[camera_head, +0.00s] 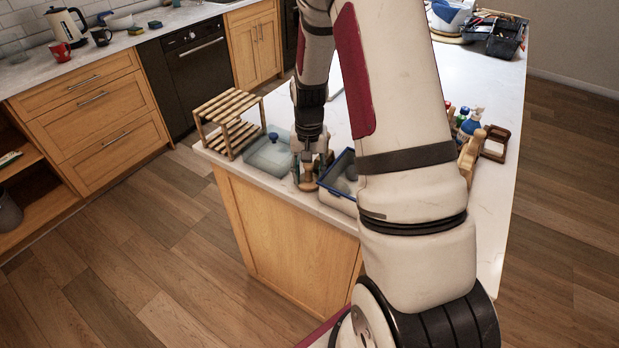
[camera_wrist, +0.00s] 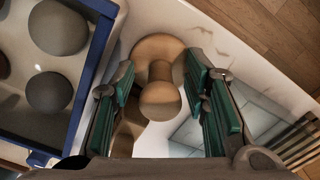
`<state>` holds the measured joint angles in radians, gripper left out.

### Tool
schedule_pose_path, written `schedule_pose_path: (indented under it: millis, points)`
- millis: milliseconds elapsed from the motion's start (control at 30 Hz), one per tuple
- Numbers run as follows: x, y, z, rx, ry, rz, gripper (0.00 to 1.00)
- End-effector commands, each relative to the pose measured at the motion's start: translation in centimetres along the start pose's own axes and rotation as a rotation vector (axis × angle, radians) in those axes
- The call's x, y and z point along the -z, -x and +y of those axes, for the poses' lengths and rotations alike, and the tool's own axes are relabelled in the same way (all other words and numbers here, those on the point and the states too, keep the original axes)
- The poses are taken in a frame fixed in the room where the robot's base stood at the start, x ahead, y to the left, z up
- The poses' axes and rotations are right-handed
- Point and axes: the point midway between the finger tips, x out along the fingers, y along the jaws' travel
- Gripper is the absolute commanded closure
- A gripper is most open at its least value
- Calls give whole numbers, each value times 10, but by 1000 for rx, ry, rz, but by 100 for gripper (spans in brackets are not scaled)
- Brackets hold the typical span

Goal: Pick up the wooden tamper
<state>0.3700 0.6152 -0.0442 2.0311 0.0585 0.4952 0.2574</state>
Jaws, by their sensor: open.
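The wooden tamper (camera_wrist: 160,98) stands on the white countertop, with a round knob toward the wrist camera and a wider disc base below. My gripper (camera_wrist: 162,92) is open, with one green-padded finger on each side of the tamper's knob. I see space between the pads and the wood in the wrist view. In the head view my gripper (camera_head: 310,158) points down over the counter's near edge, and the tamper (camera_head: 307,184) shows partly between and below the fingers.
A blue-rimmed tray (camera_wrist: 90,75) with several dark round lumps stands close beside my gripper. A translucent lidded container (camera_head: 268,156) and a wooden rack (camera_head: 228,110) stand on the other side. Bottles (camera_head: 470,122) and a wooden frame (camera_head: 495,143) stand farther right on the counter.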

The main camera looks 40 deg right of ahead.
Motion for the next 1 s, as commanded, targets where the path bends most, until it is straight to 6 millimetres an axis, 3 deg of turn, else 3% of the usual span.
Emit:
schedule_pose_path:
  millis: [100,133,300,733,1000]
  points:
    - [0,0,0,0,0,0,58]
    - [0,0,0,0,0,0,63]
    - [0,0,0,0,0,0,100]
    - [1,7,0,0,0,1,100]
    - [2,52,-1,2,0,5,100]
